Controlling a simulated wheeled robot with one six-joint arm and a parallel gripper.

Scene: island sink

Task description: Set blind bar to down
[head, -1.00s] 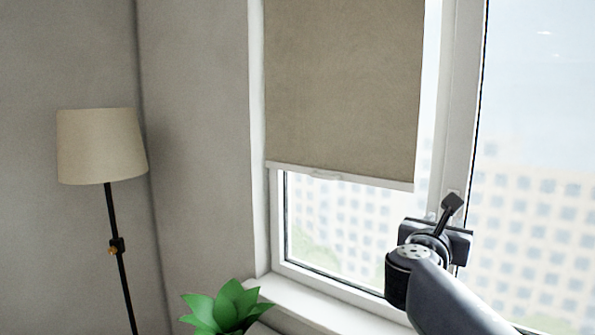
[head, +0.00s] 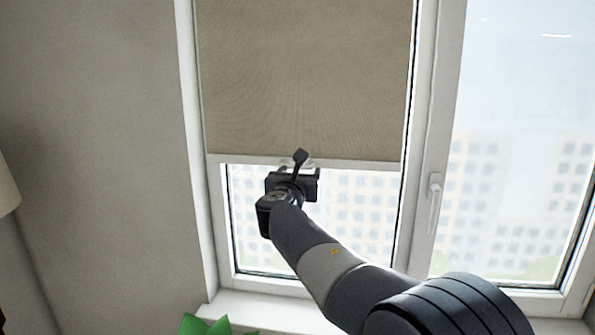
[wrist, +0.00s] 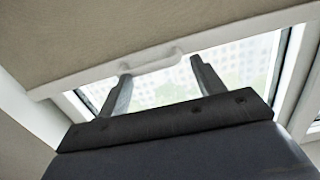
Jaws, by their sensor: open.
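The beige roller blind (head: 300,80) hangs about halfway down the left window pane. The white blind bar (head: 370,163) runs along its lower edge, and it also shows in the wrist view (wrist: 240,35). A small raised handle (wrist: 150,58) sits on the bar in the wrist view. In the head view, my gripper (head: 298,168) is at the middle of the bar and partly hides the handle. In the wrist view, the fingers (wrist: 160,70) are open and spread near the two ends of the handle, with nothing held between them. I cannot tell whether they touch it.
The window frame's left side (head: 190,150) and its middle post with a white window handle (head: 434,190) flank the blind. The sill (head: 250,308) lies below, with a green plant (head: 205,325) at the picture's bottom. Clear glass lies under the bar.

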